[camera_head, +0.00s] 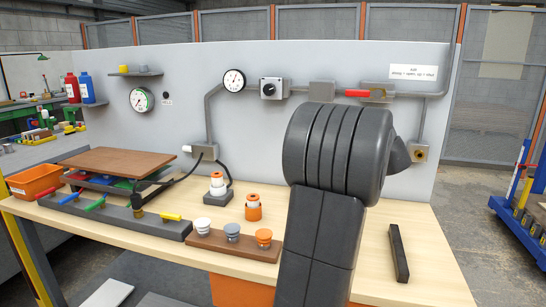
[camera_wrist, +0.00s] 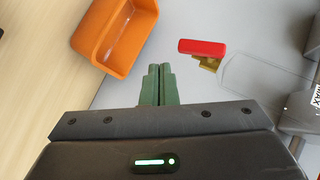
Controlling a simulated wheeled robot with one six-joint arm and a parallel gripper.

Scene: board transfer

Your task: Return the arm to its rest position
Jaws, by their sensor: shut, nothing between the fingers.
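My arm (camera_head: 335,150) stands large and dark in front of the bench in the head view. It hides the middle right of the bench and part of the grey panel. My gripper (camera_wrist: 157,83) shows in the wrist view as two green fingers, pressed together with nothing between them. The fingertips are apart from the orange bin (camera_wrist: 118,25) at the upper left and the red lever (camera_wrist: 202,47) at the upper right. In the head view the gripper is hidden behind my arm.
The grey panel (camera_head: 290,130) carries gauges, conduit and a red-handled valve (camera_head: 357,93). On the bench stand a brown board (camera_head: 125,160), a strip with coloured handles (camera_head: 115,213), a brown block with knobs (camera_head: 235,243) and a dark bar (camera_head: 398,252). The bench's front right is mostly clear.

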